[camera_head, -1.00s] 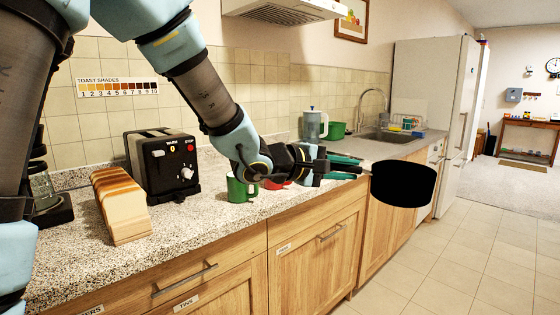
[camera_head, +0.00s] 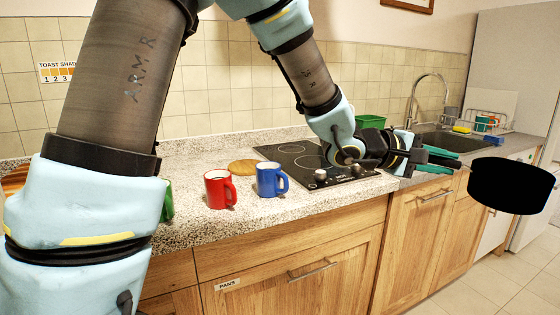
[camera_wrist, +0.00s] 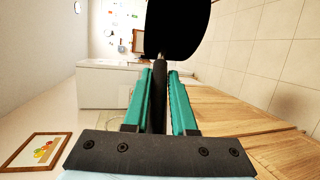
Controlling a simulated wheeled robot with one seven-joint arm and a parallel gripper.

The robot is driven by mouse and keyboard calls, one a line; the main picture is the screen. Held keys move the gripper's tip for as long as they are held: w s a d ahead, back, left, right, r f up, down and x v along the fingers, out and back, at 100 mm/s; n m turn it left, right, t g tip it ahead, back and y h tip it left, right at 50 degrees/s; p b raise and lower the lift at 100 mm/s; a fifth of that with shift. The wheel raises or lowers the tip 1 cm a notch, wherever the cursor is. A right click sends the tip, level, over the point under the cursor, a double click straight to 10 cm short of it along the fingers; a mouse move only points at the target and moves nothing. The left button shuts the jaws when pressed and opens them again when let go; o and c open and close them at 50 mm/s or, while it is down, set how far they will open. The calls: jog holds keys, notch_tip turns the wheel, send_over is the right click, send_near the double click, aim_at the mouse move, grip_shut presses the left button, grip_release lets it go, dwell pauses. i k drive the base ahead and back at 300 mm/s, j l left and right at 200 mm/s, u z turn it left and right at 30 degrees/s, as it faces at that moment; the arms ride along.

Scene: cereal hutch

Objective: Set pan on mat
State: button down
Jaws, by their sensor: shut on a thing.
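The black pan (camera_head: 510,186) hangs out in front of the counter at the right of the head view. My gripper (camera_head: 440,159), with green fingers, is shut on the pan's handle. The wrist view shows the dark handle (camera_wrist: 159,65) between the fingers and the pan body (camera_wrist: 178,25) beyond them. A round tan mat (camera_head: 244,167) lies flat on the speckled counter, left of the hob and well left of my gripper. Nothing is seen on it.
A red mug (camera_head: 220,190) and a blue mug (camera_head: 270,180) stand in front of the mat, near the counter's front edge. The black hob (camera_head: 310,156) is right of the mat. The sink (camera_head: 450,141) and a dish rack (camera_head: 490,122) are farther right.

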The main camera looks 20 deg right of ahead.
aim_at(230, 169)
jog(key=l+u, duration=0.35)
jog(key=l, duration=0.4)
jog(key=l+u, duration=0.35)
jog(key=l, duration=0.4)
jog(key=u, duration=1.45)
